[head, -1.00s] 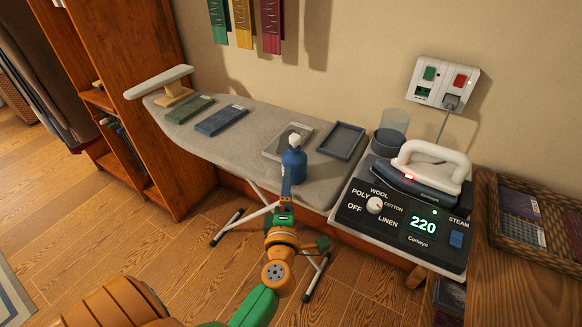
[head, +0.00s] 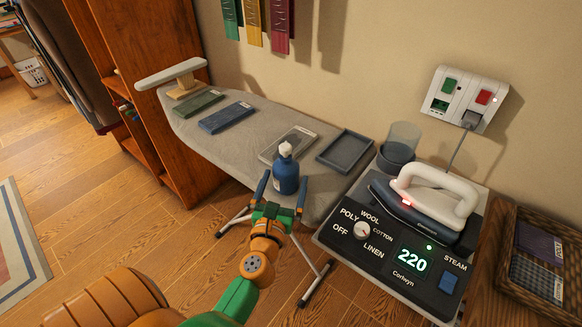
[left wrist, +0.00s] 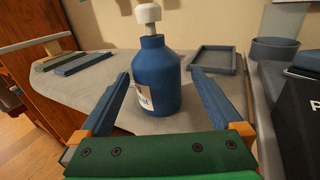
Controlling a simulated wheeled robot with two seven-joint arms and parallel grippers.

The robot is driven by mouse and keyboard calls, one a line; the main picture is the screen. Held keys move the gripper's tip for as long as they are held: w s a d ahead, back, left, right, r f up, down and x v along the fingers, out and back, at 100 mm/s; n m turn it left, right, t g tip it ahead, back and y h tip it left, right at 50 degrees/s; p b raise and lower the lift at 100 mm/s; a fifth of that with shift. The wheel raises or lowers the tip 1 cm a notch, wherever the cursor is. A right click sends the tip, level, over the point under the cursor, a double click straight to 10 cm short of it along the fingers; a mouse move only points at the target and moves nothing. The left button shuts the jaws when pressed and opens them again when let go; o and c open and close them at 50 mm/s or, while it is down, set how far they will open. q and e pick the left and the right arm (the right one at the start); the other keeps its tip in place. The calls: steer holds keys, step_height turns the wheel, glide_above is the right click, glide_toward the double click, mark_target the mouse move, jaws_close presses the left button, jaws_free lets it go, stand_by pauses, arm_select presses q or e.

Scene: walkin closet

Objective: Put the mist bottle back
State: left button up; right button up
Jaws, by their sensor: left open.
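The mist bottle (head: 286,175) is blue with a white spray top and stands upright on the near edge of the grey ironing board (head: 235,150). It also shows large in the left wrist view (left wrist: 155,75), with a pale label low on its left side. My left gripper (head: 281,190) is open, its two blue fingers apart on either side of the bottle's lower body, on the near side. A gap shows between each finger and the bottle in the left wrist view (left wrist: 162,95). A dark grey shallow tray (head: 345,149) lies empty behind and right of the bottle. My right gripper is not in view.
A light grey flat item (head: 290,144) lies just behind the bottle. Green (head: 198,103) and blue (head: 226,117) folded cloths lie farther left. The iron (head: 428,200) sits on its station at right, with a grey cup (head: 394,157) behind. A wicker basket (head: 515,285) is far right.

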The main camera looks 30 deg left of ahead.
arm_select(q)
steer(key=x, duration=0.6)
steer(key=shift+a, duration=0.3)
steer(key=shift+w+f, duration=0.1)
steer(key=shift+w, duration=0.2)
steer(key=shift+s, duration=0.15)
steer(key=c, duration=0.4)
jaws_close()
